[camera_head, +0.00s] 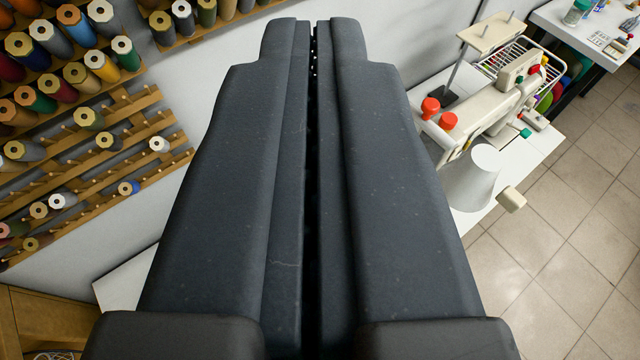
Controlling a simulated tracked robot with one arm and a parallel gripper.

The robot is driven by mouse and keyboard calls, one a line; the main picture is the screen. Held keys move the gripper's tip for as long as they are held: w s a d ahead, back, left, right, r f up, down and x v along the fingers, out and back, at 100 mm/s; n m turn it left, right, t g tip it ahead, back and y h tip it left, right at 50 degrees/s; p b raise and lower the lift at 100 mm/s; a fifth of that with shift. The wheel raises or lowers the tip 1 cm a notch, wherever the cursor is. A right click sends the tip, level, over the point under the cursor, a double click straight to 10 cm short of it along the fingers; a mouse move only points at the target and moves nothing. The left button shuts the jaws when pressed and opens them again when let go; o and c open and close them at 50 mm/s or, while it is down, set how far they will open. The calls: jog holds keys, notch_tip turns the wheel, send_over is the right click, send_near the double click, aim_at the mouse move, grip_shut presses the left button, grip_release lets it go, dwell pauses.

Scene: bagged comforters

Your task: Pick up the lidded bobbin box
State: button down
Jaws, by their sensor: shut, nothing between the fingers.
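My gripper (313,28) fills the middle of the view, its two dark fingers shut side by side with only a thin gap and nothing held. I cannot make out the lidded bobbin box. The fingers hide much of the white table behind them, and the small items on the far table are too small to tell apart.
A white sewing machine (495,105) with red knobs stands on a white table (535,150) at the right. A white cone (474,178) is near its front. Wooden racks (120,125) of thread spools hang on the left wall. Tiled floor (560,260) is open at lower right.

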jog(key=c, duration=2.1)
grip_release()
jog(key=shift+c, duration=0.2)
